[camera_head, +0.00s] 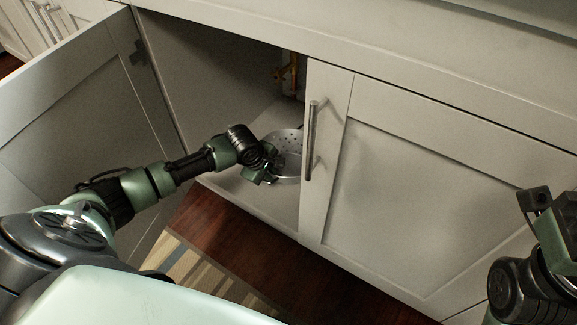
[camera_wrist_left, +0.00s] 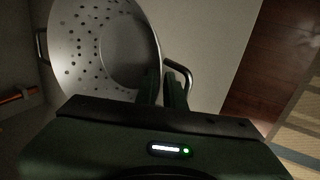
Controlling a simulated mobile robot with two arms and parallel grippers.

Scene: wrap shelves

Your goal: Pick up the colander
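The colander (camera_head: 285,146) is a grey metal bowl with small holes and a loop handle on each side. It stands on the floor of the open cabinet, at the middle of the head view, and also shows in the left wrist view (camera_wrist_left: 72,50). My left gripper (camera_head: 265,174) is at its near side. In the left wrist view its two dark fingers (camera_wrist_left: 164,88) are close together by the rim and the near handle (camera_wrist_left: 189,73); whether they press on it is unclear. My right gripper (camera_head: 534,199) is at the right edge, away from the colander.
An open cabinet door (camera_head: 75,130) stands on the left. A closed door (camera_head: 410,205) with a bar handle (camera_head: 310,140) is just right of the colander. A brass pipe (camera_head: 288,73) is behind it. A striped rug (camera_head: 205,275) lies on the wooden floor.

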